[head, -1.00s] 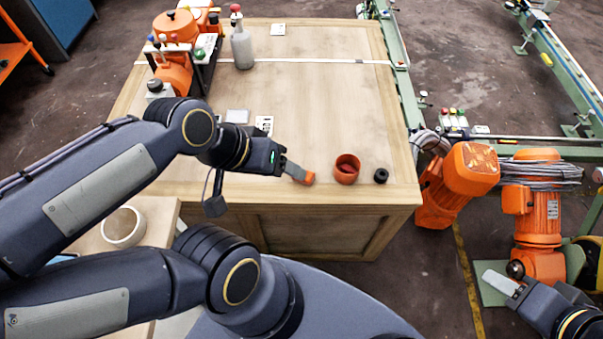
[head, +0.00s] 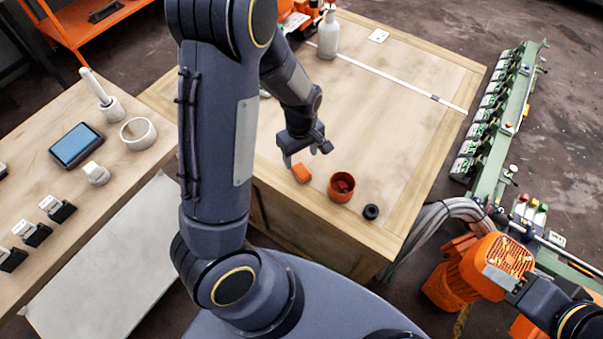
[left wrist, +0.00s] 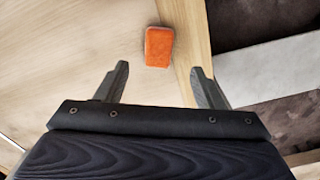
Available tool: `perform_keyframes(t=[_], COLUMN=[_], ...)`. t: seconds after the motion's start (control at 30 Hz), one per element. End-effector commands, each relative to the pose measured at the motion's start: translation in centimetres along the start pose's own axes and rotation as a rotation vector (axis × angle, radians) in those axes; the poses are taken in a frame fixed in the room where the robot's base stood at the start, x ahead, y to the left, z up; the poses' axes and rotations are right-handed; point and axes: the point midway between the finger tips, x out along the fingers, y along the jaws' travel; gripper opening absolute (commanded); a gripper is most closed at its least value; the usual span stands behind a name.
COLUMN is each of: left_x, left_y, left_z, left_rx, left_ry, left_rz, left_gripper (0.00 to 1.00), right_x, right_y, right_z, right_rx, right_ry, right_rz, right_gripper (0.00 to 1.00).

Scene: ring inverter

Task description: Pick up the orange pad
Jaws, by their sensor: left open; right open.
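The orange pad (head: 302,173) is a small block lying on the wooden crate top near its front edge. My left gripper (head: 307,158) is open and empty just above and behind the pad in the head view. In the left wrist view the pad (left wrist: 159,46) lies beyond the open fingertips (left wrist: 160,68), roughly centred between them and apart from both. My right gripper (head: 500,279) is at the lower right in front of an orange machine, away from the pad; its jaws are open.
An orange-red cup (head: 341,187) with something red inside stands right of the pad, and a black ring (head: 371,212) lies beyond it. A grey bottle (head: 328,35) stands at the back. A side table (head: 100,200) with a tablet (head: 77,146) is at left.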

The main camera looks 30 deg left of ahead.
Motion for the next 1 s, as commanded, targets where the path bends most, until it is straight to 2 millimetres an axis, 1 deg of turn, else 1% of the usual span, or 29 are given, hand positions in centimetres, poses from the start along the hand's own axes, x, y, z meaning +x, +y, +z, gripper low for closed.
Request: perform_keyframes(t=[0.03,0.27,0.4,0.5,0.6,0.8,1.0], left_x=[0.7,3.4,5.6,6.7,7.2,7.2,7.2], left_y=[-0.1,0.0,0.1,0.1,0.2,0.2,0.2], left_z=[0.0,0.1,0.1,0.1,0.1,0.1,0.1], left_rx=[-0.002,0.001,0.000,0.001,0.001,0.002,0.002], left_ry=[-0.001,-0.003,-0.004,-0.004,-0.003,-0.003,-0.003], left_rz=[-0.004,-0.004,-0.004,-0.002,-0.001,0.001,0.001], left_gripper=[0.62,0.62,0.62,0.62,0.62,0.62,0.36], right_x=[0.1,0.1,0.1,0.1,0.1,0.1,0.1], right_y=[0.1,0.1,0.0,0.0,0.0,0.0,0.0], right_z=[0.1,0.1,0.0,0.1,0.1,0.1,0.0], right_rx=[0.000,0.000,0.000,0.000,0.000,0.000,0.000], right_ry=[0.000,0.000,0.000,0.000,0.000,0.000,0.000], right_rz=[0.000,0.000,0.000,0.000,0.000,0.000,0.000], right_gripper=[0.45,0.45,0.45,0.45,0.45,0.45,0.45])
